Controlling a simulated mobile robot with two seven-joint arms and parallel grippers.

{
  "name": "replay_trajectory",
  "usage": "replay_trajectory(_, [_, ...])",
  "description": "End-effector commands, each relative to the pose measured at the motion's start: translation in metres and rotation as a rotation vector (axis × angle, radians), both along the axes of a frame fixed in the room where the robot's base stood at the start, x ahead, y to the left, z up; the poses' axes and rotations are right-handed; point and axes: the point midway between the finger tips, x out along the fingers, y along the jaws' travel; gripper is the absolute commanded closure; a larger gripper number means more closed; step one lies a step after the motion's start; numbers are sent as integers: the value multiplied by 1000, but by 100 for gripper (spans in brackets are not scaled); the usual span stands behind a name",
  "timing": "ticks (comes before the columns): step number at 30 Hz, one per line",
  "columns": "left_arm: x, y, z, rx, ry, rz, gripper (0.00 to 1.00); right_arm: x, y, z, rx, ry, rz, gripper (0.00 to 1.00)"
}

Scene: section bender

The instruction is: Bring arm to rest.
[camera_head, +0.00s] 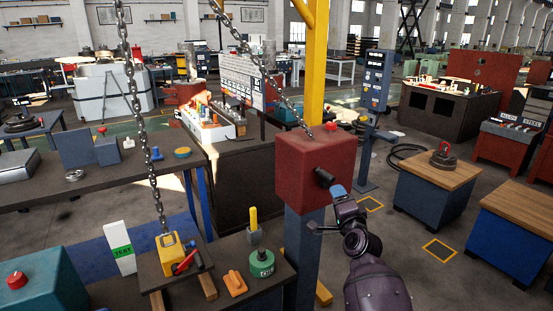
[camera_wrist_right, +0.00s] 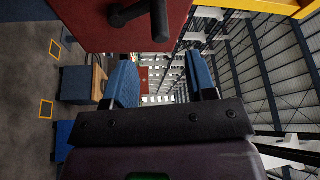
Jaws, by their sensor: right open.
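My right gripper (camera_head: 332,208) is open and empty in front of the red box (camera_head: 300,168) on the blue post. In the right wrist view its two blue-padded fingers (camera_wrist_right: 162,80) stand apart with nothing between them. A black lever (camera_head: 324,177) sticks out of the red box, close to the upper fingertip. The lever (camera_wrist_right: 150,18) also shows at the top of the wrist view, beyond the fingers; I cannot tell in the head view whether they touch. My left gripper is not in view.
A yellow column (camera_head: 316,65) and hanging chains (camera_head: 150,150) stand near the red box. A bench with a green weight (camera_head: 261,263) and yellow block (camera_head: 170,253) lies left. Wood-topped cabinets (camera_head: 437,180) stand right, with open floor between.

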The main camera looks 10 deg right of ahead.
Motion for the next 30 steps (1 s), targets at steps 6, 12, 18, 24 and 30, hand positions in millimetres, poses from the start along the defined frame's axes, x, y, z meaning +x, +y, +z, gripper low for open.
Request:
replay_trajectory(6, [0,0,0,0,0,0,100,0,1,3,-167,12,-15,49])
replay_trajectory(12, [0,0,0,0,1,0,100,-13,15,23,-519,4,-29,49])
replay_trajectory(18, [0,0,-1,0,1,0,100,-49,20,-6,-819,60,-29,49])
replay_trajectory(24, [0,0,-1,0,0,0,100,-99,21,-53,-1067,144,1,49])
replay_trajectory(30, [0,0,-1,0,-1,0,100,-170,23,-113,-1278,252,71,49])
